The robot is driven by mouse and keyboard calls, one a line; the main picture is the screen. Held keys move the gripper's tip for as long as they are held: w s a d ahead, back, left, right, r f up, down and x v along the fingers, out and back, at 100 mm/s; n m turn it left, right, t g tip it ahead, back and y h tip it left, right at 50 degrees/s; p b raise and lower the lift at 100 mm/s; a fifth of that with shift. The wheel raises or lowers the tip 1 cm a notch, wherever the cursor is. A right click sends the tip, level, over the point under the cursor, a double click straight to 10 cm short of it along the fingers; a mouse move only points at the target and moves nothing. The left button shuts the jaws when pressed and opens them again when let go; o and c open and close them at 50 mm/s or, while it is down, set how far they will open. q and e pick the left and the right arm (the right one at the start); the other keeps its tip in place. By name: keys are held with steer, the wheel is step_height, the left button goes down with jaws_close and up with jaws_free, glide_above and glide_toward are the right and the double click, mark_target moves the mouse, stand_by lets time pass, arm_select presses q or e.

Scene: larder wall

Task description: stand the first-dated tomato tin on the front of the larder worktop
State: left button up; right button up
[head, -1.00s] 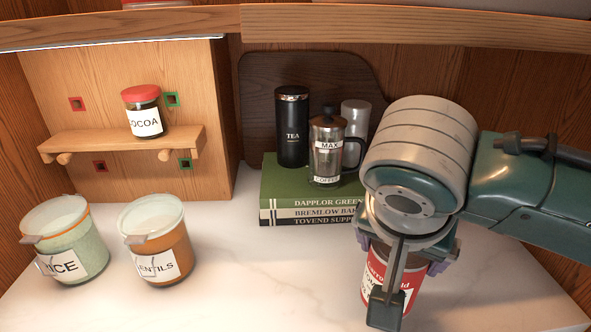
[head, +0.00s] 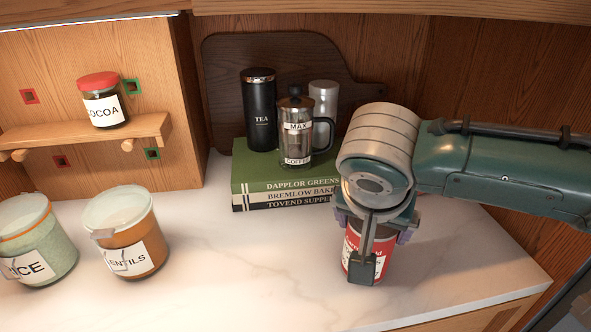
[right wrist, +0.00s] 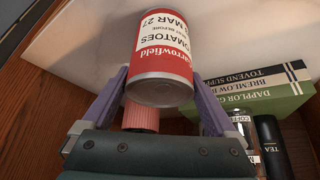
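The tomato tin (head: 383,252), with a red and white label, is upright between the fingers of my right gripper (head: 371,232). In the right wrist view the tin (right wrist: 163,50) fills the gap between the purple fingers (right wrist: 160,88), which touch its sides, so the gripper is shut on it. Its label shows "TOMATOES", "BEST BEFORE" and "MAR 27"; the day is not clear. The tin is over the front right of the pale larder worktop (head: 270,265). I cannot tell whether its base touches the worktop. My left gripper is not in view.
Lentils (head: 127,235) and rice (head: 35,240) jars stand at left. Green and black books (head: 285,185) carry a tea canister (head: 259,110) and coffee press (head: 296,130). A cocoa jar (head: 103,105) sits on a small shelf. A reddish ribbed thing (right wrist: 140,117) shows behind the tin.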

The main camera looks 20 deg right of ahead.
steer(key=shift+o, duration=0.3)
steer(key=shift+s+a+r, duration=0.1)
steer(key=shift+a+r, duration=0.05)
steer(key=shift+r, duration=0.35)
steer(key=p+v, duration=0.3)
steer(key=v, duration=0.8)
steer(key=s+a+f+n+y, duration=0.4)
steer(key=s+a+n, duration=0.25)
steer(key=s, duration=0.35)
steer(key=s+d+n, duration=0.4)
steer(key=s+n, duration=0.1)
steer(key=s, duration=0.2)
steer(key=shift+d+f+y, duration=0.2)
steer(key=shift+d+y, duration=0.1)
steer(key=shift+d, duration=0.1)
